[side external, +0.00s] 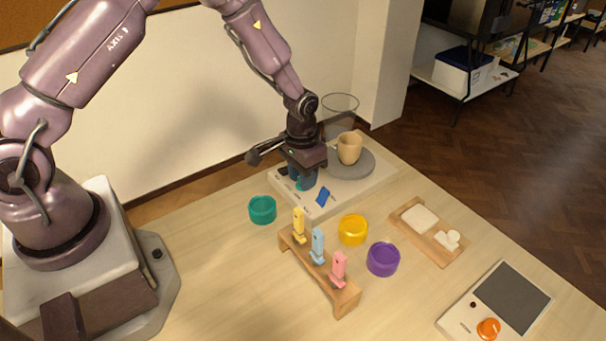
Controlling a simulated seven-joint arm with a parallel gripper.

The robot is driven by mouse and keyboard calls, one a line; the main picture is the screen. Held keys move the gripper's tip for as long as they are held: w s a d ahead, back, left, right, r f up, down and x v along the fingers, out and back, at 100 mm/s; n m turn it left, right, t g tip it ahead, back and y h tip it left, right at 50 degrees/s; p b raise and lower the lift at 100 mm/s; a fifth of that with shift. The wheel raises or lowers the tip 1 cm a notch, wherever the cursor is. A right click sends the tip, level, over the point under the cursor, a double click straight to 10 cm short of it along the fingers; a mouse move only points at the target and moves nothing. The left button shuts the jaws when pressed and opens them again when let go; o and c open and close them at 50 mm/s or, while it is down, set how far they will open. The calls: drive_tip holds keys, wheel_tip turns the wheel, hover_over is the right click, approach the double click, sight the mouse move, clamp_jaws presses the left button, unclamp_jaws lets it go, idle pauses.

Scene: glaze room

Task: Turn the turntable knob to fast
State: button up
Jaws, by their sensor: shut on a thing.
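The turntable unit (378,183) is a pale base at the back of the table. Its round grey plate (365,166) carries a tan mug (349,148). My gripper (303,184) points down over the left part of the base. It is shut on a teal knob that shows only partly between and below the jaws. A blue lever-like piece (323,196) sits on the base just right of the gripper. The knob's pointer and any speed marks are hidden or too small to read.
Teal (262,210), yellow (353,230) and purple (383,259) bowls stand in front. A wooden rack (318,272) holds yellow, blue and pink pieces. A clear vessel (340,103) stands behind the mug.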

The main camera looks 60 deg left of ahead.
sight(295, 188)
idle(0.3)
drive_tip(key=o, duration=0.9)
drive_tip(key=r, duration=1.3)
drive_tip(key=shift+a, duration=0.25)
drive_tip(key=s+r+t, duration=0.2)
drive_tip(key=s+r, duration=0.4)
drive_tip(key=s, duration=0.1)
drive_tip(key=s+r+t, duration=0.1)
drive_tip(key=s+r, duration=0.5)
drive_tip(key=s, duration=0.1)
drive_tip(key=s+d+r+t, duration=0.1)
drive_tip(key=s+r+t, duration=0.1)
drive_tip(key=s+r, duration=0.4)
drive_tip(key=shift+s+r+t, duration=0.2)
drive_tip(key=shift+s+t, duration=0.1)
drive_tip(key=shift+s, duration=0.6)
